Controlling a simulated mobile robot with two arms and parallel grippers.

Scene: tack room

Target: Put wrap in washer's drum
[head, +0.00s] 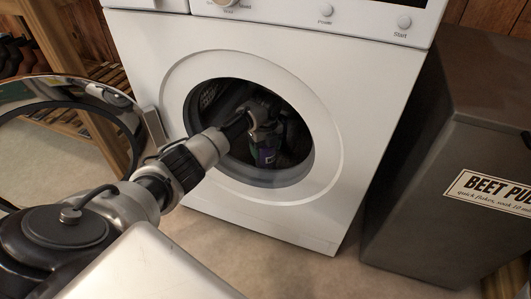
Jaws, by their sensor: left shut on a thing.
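The white washer (345,205) stands in front of me, with its round door (137,100) swung open to the left. My left arm reaches through the door opening into the dark drum (210,95). My left gripper (265,128) is inside the opening, shut on the wrap (266,157). The wrap looks dark, with a green and purple patch, and hangs below the fingers. The shade in the drum hides its outline, and I cannot tell whether it touches the drum wall. My right gripper is not in view.
A dark grey bin (420,190) with a beet pulp label (492,192) stands right of the washer. A wooden rack (62,40) with dark boots is at the far left. The floor (295,268) in front of the washer shows clear.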

